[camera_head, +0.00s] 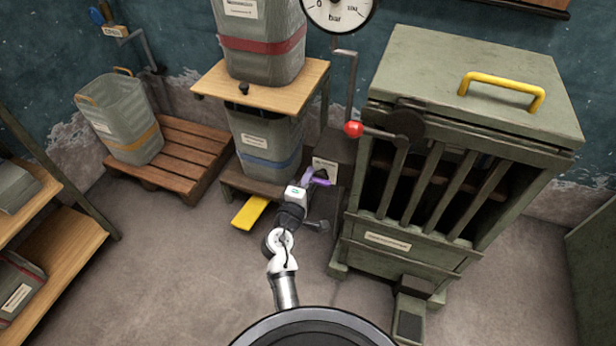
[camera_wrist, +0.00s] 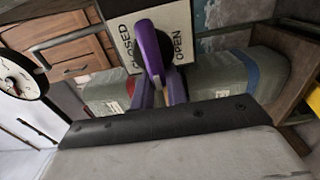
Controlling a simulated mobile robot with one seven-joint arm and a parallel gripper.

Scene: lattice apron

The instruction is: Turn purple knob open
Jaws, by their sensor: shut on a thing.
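The purple knob (camera_head: 320,176) is on a small fixture with a pale plate, low down between the bin stand and the green cabinet. In the wrist view the purple knob (camera_wrist: 150,47) stands out in front of a white plate (camera_wrist: 180,14) marked CLOSED on the left and OPEN on the right. It lies between the two words; its exact angle is hard to tell. My gripper (camera_head: 304,186) reaches the knob from the front left. In the wrist view my gripper (camera_wrist: 160,90) is shut on the knob's near end, which the fingers partly hide.
A green slatted cabinet (camera_head: 390,240) stands close on the right, with a red-ball lever (camera_head: 353,129) near its upper left. A wooden bin stand (camera_head: 310,75) is behind. A yellow pedal (camera_head: 250,212) is left of my arm. The floor in front is clear.

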